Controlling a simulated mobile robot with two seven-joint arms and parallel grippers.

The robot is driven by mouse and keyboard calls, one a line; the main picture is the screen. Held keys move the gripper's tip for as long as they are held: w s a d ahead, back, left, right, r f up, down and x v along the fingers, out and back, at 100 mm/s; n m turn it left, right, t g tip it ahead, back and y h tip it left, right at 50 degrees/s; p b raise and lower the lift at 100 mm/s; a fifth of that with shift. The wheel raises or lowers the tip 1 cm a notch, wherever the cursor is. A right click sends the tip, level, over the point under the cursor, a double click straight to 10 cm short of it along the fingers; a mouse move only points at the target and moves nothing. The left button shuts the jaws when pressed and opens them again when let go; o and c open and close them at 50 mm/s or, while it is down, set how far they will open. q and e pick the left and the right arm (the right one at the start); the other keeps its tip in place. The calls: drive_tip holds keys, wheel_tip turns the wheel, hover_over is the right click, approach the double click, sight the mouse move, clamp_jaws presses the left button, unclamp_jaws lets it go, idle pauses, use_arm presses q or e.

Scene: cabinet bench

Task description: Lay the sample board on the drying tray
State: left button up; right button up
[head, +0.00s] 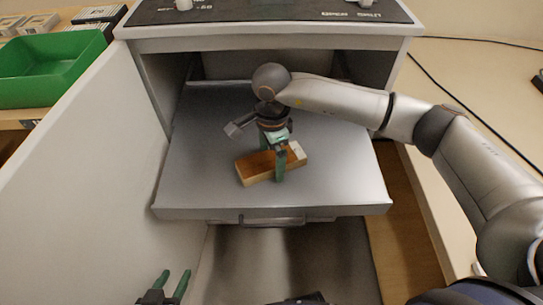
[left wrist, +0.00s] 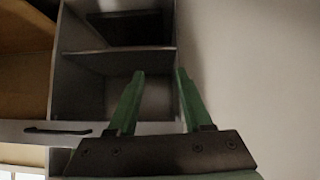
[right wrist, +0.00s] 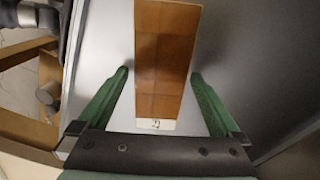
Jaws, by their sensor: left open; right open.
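The sample board (head: 257,168), a brown wood-toned strip with a white end, lies flat on the grey pulled-out tray (head: 215,185) of the cabinet. My right gripper (head: 273,160) is over the board, pointing down and open. In the right wrist view the board (right wrist: 160,60) lies between its spread green fingers (right wrist: 160,76), with a gap on each side; its white end is nearest the gripper. My left gripper (head: 175,283) is open and empty at the bottom of the head view, below the tray's front edge. The left wrist view shows its fingers (left wrist: 160,75) with nothing between them.
The tray has a front handle (head: 270,221) and bare room around the board. The cabinet top (head: 270,35) overhangs the tray's back. A pale panel (head: 80,170) stands on the left. A green bin (head: 55,70) sits far left. A bench (head: 470,180) is on the right.

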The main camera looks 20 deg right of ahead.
sight(272, 159)
drive_tip(key=shift+r, duration=0.1)
wheel_tip(272, 159, up, 12)
drive_tip(key=p, duration=0.1)
drive_tip(key=shift+p, duration=0.3)
